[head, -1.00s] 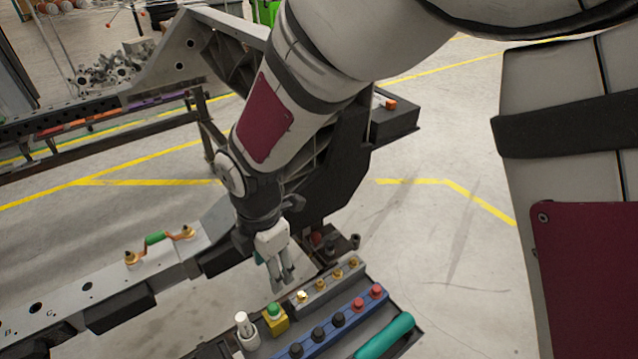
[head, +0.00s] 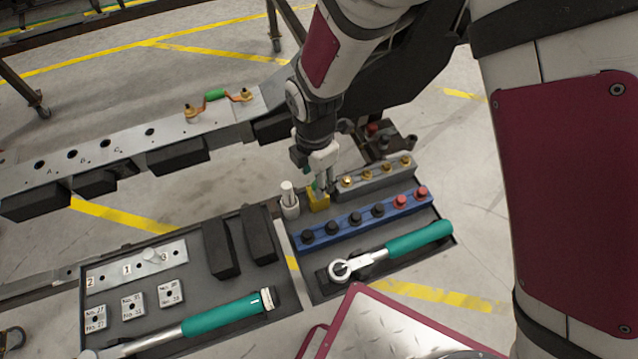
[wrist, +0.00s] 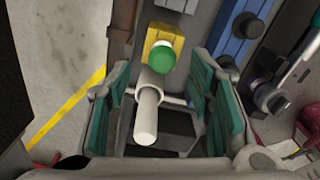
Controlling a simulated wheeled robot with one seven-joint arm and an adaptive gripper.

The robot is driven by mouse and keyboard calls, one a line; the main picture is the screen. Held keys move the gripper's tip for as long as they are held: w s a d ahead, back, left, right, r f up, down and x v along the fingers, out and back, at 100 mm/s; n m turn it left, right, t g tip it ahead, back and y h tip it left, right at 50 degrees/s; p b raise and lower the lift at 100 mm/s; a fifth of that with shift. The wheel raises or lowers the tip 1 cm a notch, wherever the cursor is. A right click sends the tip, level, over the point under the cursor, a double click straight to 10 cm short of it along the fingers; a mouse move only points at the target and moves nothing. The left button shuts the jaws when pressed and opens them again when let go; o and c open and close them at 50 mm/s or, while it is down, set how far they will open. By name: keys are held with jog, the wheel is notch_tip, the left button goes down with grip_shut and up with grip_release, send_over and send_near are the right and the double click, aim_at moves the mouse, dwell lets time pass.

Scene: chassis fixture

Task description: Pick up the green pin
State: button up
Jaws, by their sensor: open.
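The green pin (wrist: 162,58) has a round green head and stands in a yellow block in the wrist view (wrist: 160,34). In the head view the yellow block (head: 319,203) is partly behind my fingers, and the pin's head is largely hidden. My gripper (head: 322,186) is open, pointing down over the tray by the yellow block. In the wrist view its teal finger pads (wrist: 158,108) are spread wide. A white pin (wrist: 148,115) shows between them, while the green pin appears just beyond the fingertips. Nothing is seen gripped.
The white pin (head: 287,190) stands upright left of the yellow block. A grey rail (head: 375,177) with brass pins and a blue rail (head: 365,217) with black and red knobs lie right. A teal-handled ratchet (head: 420,237) lies in front. A labelled beam (head: 125,140) runs left.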

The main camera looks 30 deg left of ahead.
jog(key=f, duration=0.4)
jog(key=shift+w+d+b, duration=0.15)
jog(key=shift+d+b, duration=0.05)
jog(key=shift+b, duration=0.1)
jog(key=shift+c, duration=0.3)
grip_shut()
jog(key=shift+r, duration=0.1)
notch_tip(320, 180, up, 10)
jog(key=shift+p, duration=0.8)
notch_tip(320, 180, up, 6)
jog(key=p, duration=0.4)
jog(key=shift+r, duration=0.15)
